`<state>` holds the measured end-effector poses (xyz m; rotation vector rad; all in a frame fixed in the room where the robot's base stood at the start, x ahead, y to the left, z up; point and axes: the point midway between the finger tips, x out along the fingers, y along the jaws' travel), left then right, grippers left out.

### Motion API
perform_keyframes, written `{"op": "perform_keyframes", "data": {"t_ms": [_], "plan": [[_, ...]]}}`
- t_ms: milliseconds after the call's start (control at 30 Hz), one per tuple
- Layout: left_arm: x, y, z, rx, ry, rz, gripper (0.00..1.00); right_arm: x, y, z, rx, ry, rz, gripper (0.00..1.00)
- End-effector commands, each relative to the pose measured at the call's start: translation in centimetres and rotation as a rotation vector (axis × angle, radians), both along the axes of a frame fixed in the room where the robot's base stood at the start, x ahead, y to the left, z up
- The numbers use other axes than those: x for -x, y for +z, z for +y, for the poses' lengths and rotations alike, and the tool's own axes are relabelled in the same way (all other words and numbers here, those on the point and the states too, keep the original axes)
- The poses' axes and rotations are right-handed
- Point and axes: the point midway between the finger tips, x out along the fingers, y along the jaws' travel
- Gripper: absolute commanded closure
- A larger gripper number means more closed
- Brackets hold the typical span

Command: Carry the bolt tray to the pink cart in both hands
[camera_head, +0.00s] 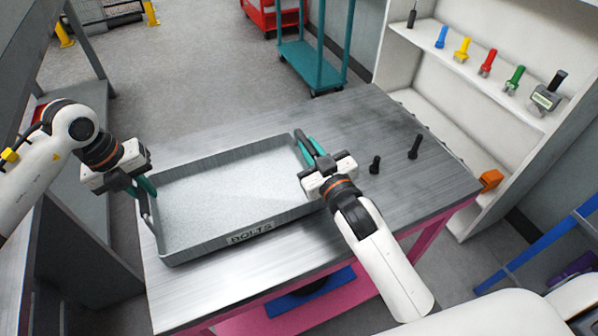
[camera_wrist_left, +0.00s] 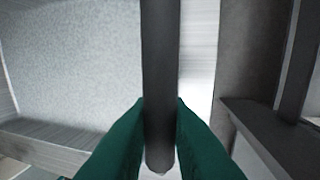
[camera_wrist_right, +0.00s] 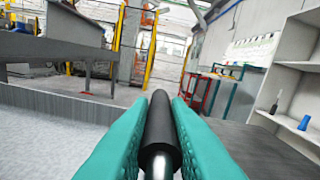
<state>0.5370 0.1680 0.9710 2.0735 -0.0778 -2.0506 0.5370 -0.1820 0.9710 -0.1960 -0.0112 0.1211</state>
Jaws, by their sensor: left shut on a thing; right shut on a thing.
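The grey bolt tray (camera_head: 235,239), labelled BOLTS, is at the metal top of the pink cart (camera_head: 430,235). I cannot tell whether its base touches the top. It looks empty inside. My left gripper (camera_head: 148,187) is shut on the tray's dark left handle, which also shows between the teal fingers in the left wrist view (camera_wrist_left: 159,90). My right gripper (camera_head: 310,150) is shut on the right handle, a dark bar between the teal fingers in the right wrist view (camera_wrist_right: 159,125).
Two dark bolts (camera_head: 415,147) (camera_head: 375,165) stand on the cart top right of the tray. A white shelf (camera_head: 450,100) with coloured tools is at the right. A teal cart (camera_head: 310,62) and a red cabinet (camera_head: 268,18) stand behind. Grey floor (camera_head: 190,80) is open at the back left.

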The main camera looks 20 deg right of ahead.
Motion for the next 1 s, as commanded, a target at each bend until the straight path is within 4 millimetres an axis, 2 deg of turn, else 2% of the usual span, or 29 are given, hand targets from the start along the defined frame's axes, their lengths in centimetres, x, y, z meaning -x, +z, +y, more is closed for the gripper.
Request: {"op": "perform_keyframes", "data": {"t_ms": [100, 133, 267, 533, 667, 767, 1000], "plan": [[0.0, -1.0, 0.1, -0.001, 0.001, -0.002, 1.00, 0.0, -1.0, -0.1, 0.001, -0.001, -0.002, 1.00], [0.0, -1.0, 0.1, -0.002, 0.002, 0.000, 0.83, 0.0, -1.0, -0.1, 0.001, -0.001, 0.000, 0.82], [0.0, -0.7, 0.1, -0.001, 0.001, -0.001, 0.62, 0.0, -0.7, -0.1, 0.001, -0.001, 0.000, 0.62], [0.0, -0.7, 0.0, 0.000, 0.000, 0.000, 0.62, 0.0, -0.7, 0.0, 0.000, 0.000, 0.000, 0.62], [0.0, 0.2, 0.2, 0.001, 0.001, -0.003, 0.62, 0.0, -0.7, 0.0, 0.000, 0.000, 0.000, 0.62], [0.0, 1.8, 0.5, 0.000, 0.000, -0.004, 0.62, 0.0, -0.7, 0.0, 0.000, 0.000, 0.000, 0.62], [0.1, 6.9, 1.5, -0.001, 0.002, -0.005, 0.62, 0.0, -0.7, 0.0, 0.000, 0.000, 0.000, 0.62]]}}
